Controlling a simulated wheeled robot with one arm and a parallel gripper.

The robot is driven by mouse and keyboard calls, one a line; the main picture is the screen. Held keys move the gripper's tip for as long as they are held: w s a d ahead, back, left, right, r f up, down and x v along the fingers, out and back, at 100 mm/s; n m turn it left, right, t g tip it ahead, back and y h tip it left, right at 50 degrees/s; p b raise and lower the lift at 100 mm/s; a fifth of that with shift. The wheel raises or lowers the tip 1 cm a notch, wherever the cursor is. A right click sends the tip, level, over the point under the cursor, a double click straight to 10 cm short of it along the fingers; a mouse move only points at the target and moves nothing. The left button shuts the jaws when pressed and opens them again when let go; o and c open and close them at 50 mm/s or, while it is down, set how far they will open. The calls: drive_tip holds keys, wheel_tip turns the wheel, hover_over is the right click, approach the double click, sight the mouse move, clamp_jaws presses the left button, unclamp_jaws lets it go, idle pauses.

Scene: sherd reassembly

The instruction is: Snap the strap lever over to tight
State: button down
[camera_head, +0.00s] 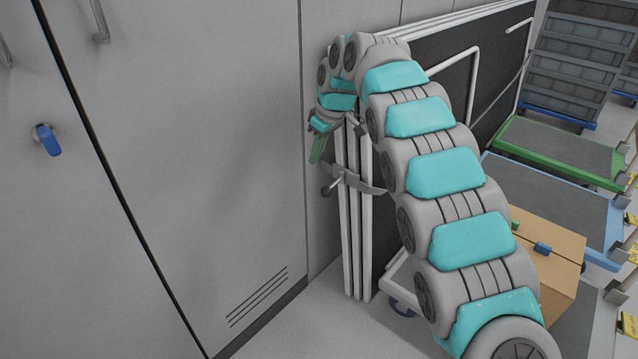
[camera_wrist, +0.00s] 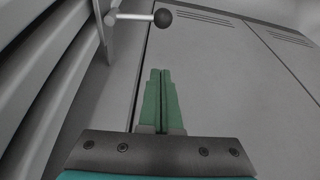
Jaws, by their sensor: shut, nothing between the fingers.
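The strap (camera_head: 368,187) runs around a stack of upright pale panels (camera_head: 352,235) leaning by the wall. The strap lever (camera_head: 333,186) sticks out from the strap at the left edge of the stack and has a dark ball knob. In the wrist view the lever (camera_wrist: 134,16) is a pale rod at the top, with its dark round knob (camera_wrist: 163,18) to the right. My gripper (camera_wrist: 161,72) is shut and empty, its green fingers together, apart from the knob in the picture. In the head view my gripper (camera_head: 317,150) is just above the lever.
A grey cabinet (camera_head: 200,150) with a blue latch (camera_head: 48,140) stands close at left. Dark framed boards (camera_head: 470,80) lean behind my arm. A cardboard box (camera_head: 548,250), a green-edged cart (camera_head: 560,145) and stacked grey crates (camera_head: 580,60) stand at right. Bare floor lies in front.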

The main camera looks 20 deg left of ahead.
sight(332, 185)
idle(0.3)
wheel_tip(332, 185, down, 9)
drive_tip(key=p, duration=0.1)
drive_tip(key=shift+s+d, duration=0.15)
drive_tip(key=shift+d, duration=0.25)
idle(0.5)
drive_tip(key=shift+d, duration=0.15)
idle(0.3)
